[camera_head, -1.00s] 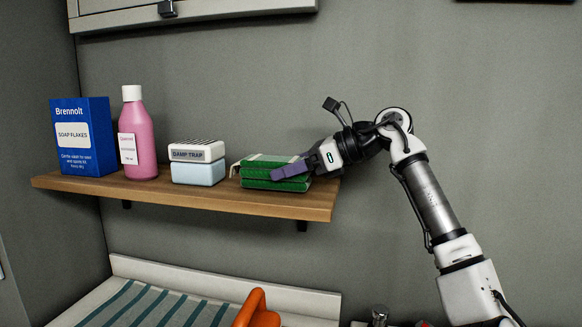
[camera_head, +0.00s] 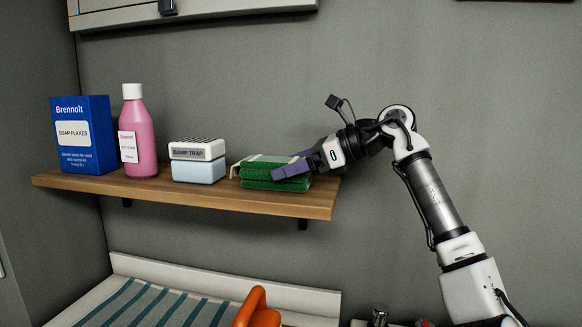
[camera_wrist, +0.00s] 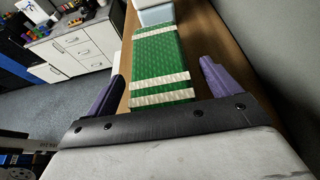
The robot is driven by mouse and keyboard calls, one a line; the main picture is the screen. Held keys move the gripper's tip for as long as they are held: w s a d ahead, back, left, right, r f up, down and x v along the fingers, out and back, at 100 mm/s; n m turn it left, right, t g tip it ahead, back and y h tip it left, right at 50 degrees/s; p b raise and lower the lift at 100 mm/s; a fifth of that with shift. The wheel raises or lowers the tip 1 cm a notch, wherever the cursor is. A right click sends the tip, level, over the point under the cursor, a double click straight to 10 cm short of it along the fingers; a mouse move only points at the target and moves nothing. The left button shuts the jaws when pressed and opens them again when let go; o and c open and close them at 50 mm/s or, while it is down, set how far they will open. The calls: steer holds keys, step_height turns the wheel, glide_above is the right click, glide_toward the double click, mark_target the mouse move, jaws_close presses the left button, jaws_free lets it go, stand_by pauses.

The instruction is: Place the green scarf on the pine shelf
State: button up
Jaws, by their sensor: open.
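The green scarf (camera_head: 262,184), folded with pale stripes and edges, lies on the right part of the pine shelf (camera_head: 226,201). In the wrist view the scarf (camera_wrist: 157,55) lies flat and lengthwise on the wood (camera_wrist: 212,48). My gripper (camera_head: 288,170) reaches in from the right at the scarf's right end. Its purple fingers stand open, one on each side of the scarf's near end, with gaps visible in the wrist view (camera_wrist: 160,88). The far finger is mostly hidden in the head view.
Left of the scarf on the shelf stand a damp trap box (camera_head: 197,161), a pink bottle (camera_head: 138,132) and a blue soap flakes box (camera_head: 84,135). A wall cabinet (camera_head: 190,12) hangs above. A striped cloth (camera_head: 150,306) and an orange object (camera_head: 257,310) are below.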

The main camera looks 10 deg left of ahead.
steer(key=b+v, duration=0.1)
steer(key=v, duration=1)
steer(key=shift+d, duration=0.3)
